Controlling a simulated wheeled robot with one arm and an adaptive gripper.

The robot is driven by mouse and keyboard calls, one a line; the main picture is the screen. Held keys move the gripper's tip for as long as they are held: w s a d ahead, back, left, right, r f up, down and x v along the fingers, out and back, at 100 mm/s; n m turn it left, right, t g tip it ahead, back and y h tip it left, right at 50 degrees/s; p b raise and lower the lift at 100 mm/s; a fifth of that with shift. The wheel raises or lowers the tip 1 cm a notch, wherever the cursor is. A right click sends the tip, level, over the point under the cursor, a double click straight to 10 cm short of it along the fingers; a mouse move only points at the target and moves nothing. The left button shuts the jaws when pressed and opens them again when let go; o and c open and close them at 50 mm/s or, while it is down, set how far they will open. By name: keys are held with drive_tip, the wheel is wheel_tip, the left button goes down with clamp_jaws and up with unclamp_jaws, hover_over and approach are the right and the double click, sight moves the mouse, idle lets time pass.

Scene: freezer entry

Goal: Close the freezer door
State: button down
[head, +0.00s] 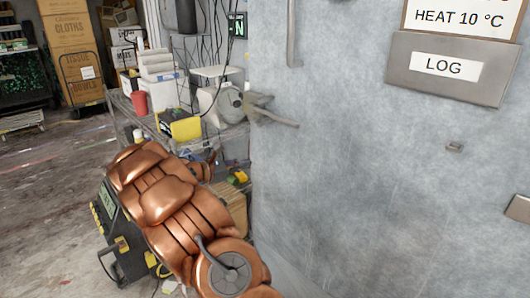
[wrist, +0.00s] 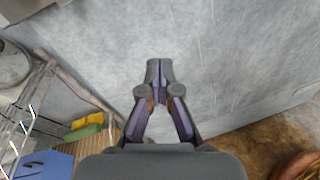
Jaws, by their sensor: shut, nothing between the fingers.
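A large frosted grey panel (head: 370,170), which looks like the freezer door, fills the right half of the head view. A metal lever handle (head: 270,112) sticks out near its left edge. A vertical bar (head: 293,35) is higher up. My copper arm reaches up from the bottom of the head view, left of the panel; the fingers are not clear there. In the wrist view my gripper (wrist: 158,85) is shut and empty, its tips in front of the frosted panel (wrist: 230,60). I cannot tell whether they touch it. The gap between panel and frame is not visible.
A wire shelf (head: 120,103) with a red cup (head: 139,103), a yellow-and-black box (head: 180,124) and other items stands left of the panel. Stacked cartons (head: 70,40) are at the back left. Open floor (head: 50,185) lies to the left.

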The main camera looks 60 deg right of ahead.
sight(270, 149)
drive_tip(key=w+d+f+n+t+h, duration=0.2)
drive_tip(key=w+d+f+n+h, duration=0.1)
drive_tip(key=w+d+f+n, duration=0.3)
drive_tip(key=shift+m, duration=0.5)
drive_tip(key=p+x, duration=0.1)
drive_tip(key=x, duration=0.3)
drive_tip(key=w+p+x, duration=0.1)
drive_tip(key=x, duration=0.4)
drive_tip(key=p+x, duration=0.2)
drive_tip(key=x, duration=0.2)
drive_tip(key=shift+w+d+f, duration=0.1)
drive_tip(key=shift+w+d, duration=0.1)
drive_tip(key=shift+d, duration=0.4)
